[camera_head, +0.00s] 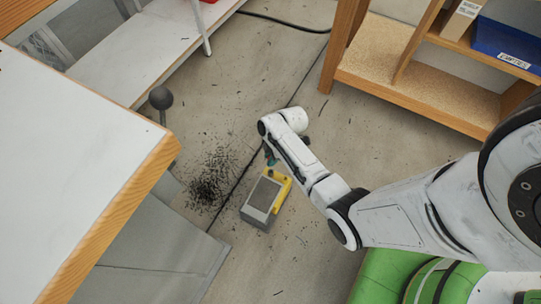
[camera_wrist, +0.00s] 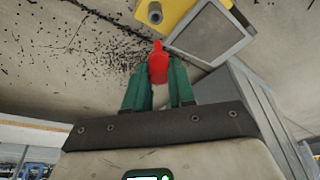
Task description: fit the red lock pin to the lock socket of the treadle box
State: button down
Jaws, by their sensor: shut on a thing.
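The red lock pin (camera_wrist: 158,64) stands up between the two green fingers of my gripper (camera_wrist: 158,78), which is shut on it in the wrist view. The treadle box has a grey pedal plate (camera_wrist: 208,34) and a yellow part (camera_wrist: 182,10). A grey round socket (camera_wrist: 154,13) sits on the yellow part, just beyond the pin tip, with a visible gap in the picture. In the head view the treadle box (camera_head: 261,197) lies on the floor, and my gripper (camera_head: 271,159) is just beyond its far end. The pin is hidden there.
A white-topped bench (camera_head: 70,150) with a wooden edge stands at left, and a lever with a dark ball knob (camera_head: 160,98) beside it. A wooden shelf unit (camera_head: 420,90) stands at upper right. Dark scraps (camera_head: 210,180) litter the floor left of the box.

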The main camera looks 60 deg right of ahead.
jog(key=shift+f+b, duration=1.85)
jog(key=shift+f, duration=0.75)
jog(key=shift+f+b, duration=1.05)
jog(key=shift+f, duration=0.9)
dwell(2.2)
